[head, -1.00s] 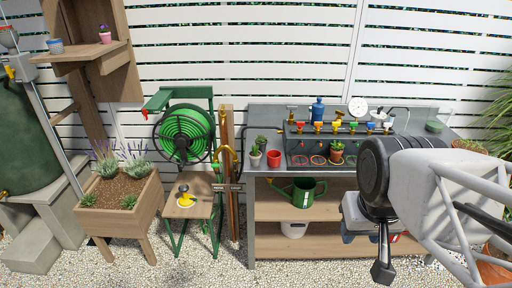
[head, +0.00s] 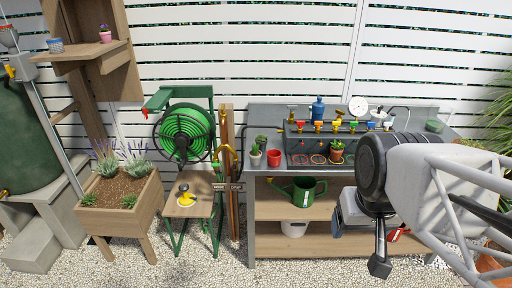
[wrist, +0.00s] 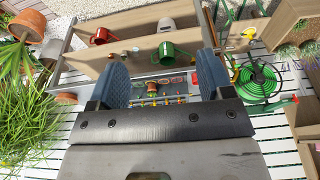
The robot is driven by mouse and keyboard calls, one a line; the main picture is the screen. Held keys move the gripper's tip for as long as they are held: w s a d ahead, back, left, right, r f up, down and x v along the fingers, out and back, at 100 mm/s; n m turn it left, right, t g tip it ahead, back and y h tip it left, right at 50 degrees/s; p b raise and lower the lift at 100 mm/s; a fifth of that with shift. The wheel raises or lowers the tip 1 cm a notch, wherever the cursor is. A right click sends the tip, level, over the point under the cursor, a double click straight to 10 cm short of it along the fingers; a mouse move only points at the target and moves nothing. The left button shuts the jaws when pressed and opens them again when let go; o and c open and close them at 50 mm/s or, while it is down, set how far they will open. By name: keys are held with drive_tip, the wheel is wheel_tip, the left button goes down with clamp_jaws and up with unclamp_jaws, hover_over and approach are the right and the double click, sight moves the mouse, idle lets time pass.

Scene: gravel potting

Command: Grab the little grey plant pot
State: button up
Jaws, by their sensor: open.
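The little grey plant pot (head: 255,160) stands upright at the front left of the workbench top, with a small green plant in it. A red pot (head: 274,158) is just to its right. My gripper (head: 380,266) is in front of the bench's right part, well to the right of the grey pot and apart from it. In the wrist view my gripper (wrist: 164,82) shows two fingers spread wide with nothing held between them. I cannot make out the grey pot in the wrist view; the finger at the right may hide it.
The workbench (head: 251,200) has a divided tray with taps and a potted succulent (head: 337,150) on top. A green watering can (head: 303,191) sits on the shelf below. A stool (head: 190,208) and hose reel (head: 184,134) stand left of the bench. Gravel in front is clear.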

drive_tip(key=w+a+f+t+y, duration=0.15)
drive_tip(key=w+a, duration=0.25)
drive_tip(key=w, duration=0.7)
drive_tip(key=w+a+f+t, duration=0.2)
drive_tip(key=w+a, duration=0.1)
drive_tip(key=w, duration=0.8)
drive_tip(key=w+a+f+t, duration=0.2)
drive_tip(key=w+a, duration=0.2)
drive_tip(key=w, duration=0.8)
drive_tip(key=w+a+f+t, duration=0.3)
drive_tip(key=w+a+f, duration=0.2)
drive_tip(key=w+f, duration=0.5)
drive_tip(key=t+h, duration=0.2)
drive_tip(key=h, duration=0.1)
approach(255, 154)
drive_tip(key=w, duration=0.1)
drive_tip(key=w+f, duration=0.1)
drive_tip(key=shift+w+d+f+m+y, duration=0.2)
drive_tip(key=shift+w+m+y, duration=0.1)
drive_tip(key=shift+w, duration=0.1)
drive_tip(key=shift+w, duration=0.1)
drive_tip(key=shift+x, duration=1.25)
drive_tip(key=shift+x, duration=2.55)
